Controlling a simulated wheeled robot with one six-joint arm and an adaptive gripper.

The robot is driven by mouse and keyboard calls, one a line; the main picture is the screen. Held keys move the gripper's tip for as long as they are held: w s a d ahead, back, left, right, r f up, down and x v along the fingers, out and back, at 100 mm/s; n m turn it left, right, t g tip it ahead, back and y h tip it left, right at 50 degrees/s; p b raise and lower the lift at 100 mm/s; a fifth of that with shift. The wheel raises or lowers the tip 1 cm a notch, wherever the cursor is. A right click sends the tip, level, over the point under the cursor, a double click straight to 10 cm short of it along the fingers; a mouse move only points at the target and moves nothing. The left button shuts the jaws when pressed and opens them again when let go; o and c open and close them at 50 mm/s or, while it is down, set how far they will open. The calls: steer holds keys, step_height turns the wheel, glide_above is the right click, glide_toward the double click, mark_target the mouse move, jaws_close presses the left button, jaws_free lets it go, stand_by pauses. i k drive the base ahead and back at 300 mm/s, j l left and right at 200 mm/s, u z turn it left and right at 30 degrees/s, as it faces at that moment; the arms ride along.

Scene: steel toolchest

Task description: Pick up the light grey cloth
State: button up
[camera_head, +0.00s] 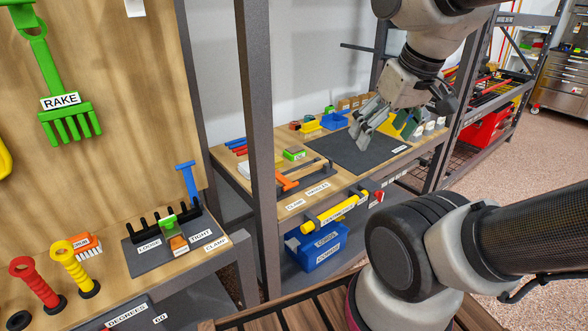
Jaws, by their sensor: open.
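I cannot clearly pick out the light grey cloth. A small pale item (246,169) lies at the left of the middle workbench, but it is too small to tell whether it is cloth. My gripper (359,126) hangs from the upper right over the dark grey mat (340,153) on that bench. It is open, points down and to the left, and nothing shows between its fingers. My gripper and wrist hide part of the bench behind them.
A green box (293,154) and orange-handled tool (287,184) lie left of the mat. Blue bins (334,121) stand behind it. A grey post (257,120) rises at the bench's left. A yellow roller (335,213) is on the front edge. The mat's visible part is bare.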

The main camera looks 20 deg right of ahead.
mark_target(244, 167)
steer(key=i+l, duration=0.15)
steer(key=i, duration=0.25)
steer(key=i+l+u, duration=0.15)
steer(key=i, duration=0.25)
